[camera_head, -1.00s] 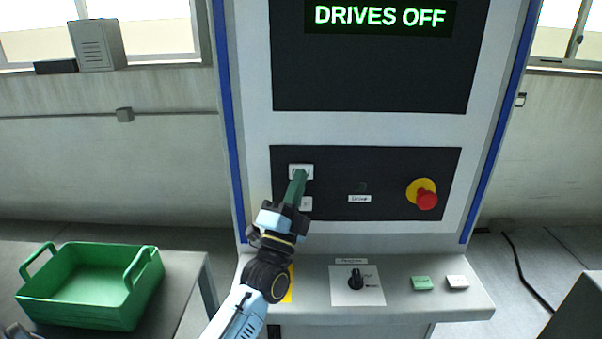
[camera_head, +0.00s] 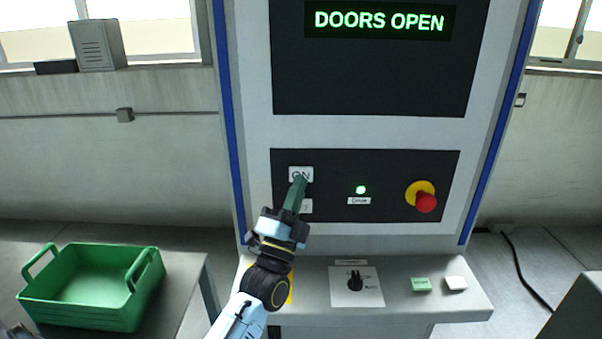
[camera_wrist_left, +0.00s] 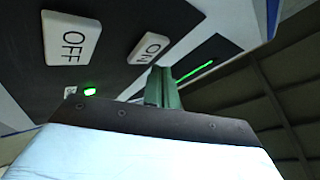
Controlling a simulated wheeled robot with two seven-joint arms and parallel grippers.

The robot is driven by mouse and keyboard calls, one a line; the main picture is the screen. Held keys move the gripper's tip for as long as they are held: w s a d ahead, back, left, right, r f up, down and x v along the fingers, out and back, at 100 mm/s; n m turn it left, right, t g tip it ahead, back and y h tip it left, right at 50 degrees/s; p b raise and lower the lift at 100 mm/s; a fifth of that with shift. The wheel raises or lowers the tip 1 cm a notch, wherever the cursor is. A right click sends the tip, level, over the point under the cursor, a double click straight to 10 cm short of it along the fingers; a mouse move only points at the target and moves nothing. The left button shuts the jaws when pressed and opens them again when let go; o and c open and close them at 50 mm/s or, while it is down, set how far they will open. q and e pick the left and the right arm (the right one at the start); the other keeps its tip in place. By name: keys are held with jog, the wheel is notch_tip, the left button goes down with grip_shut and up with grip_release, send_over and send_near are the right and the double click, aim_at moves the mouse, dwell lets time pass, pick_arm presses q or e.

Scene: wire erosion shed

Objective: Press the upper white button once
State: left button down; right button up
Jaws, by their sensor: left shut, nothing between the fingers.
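The upper white button (camera_head: 301,174), marked ON, is on the black panel (camera_head: 400,167) of the machine. It also shows in the left wrist view (camera_wrist_left: 149,47). The lower white button (camera_head: 306,206) is below it, partly hidden by my gripper; in the left wrist view it reads OFF (camera_wrist_left: 72,38). My left gripper (camera_head: 299,181) is shut and empty, its green fingertips just at the lower edge of the upper button. I cannot tell whether they touch it. The Drive lamp (camera_head: 361,190) glows green. The display (camera_head: 380,20) reads DOORS OPEN. My right gripper is not in view.
A red emergency stop knob (camera_head: 426,202) on a yellow base is at the panel's right. A ledge below holds a rotary switch (camera_head: 355,281), a green button (camera_head: 421,284) and another white button (camera_head: 456,283). A green crate (camera_head: 90,315) stands on the table at left.

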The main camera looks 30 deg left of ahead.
pick_arm(q)
jog(key=s+d, duration=0.1)
jog(key=s+p, duration=0.1)
jog(key=s+d+p, duration=0.1)
jog(key=s, duration=0.1)
jog(key=shift+s+d, duration=0.1)
jog(key=shift+d, duration=0.2)
dwell(0.3)
jog(key=shift+f, duration=0.1)
dwell(0.5)
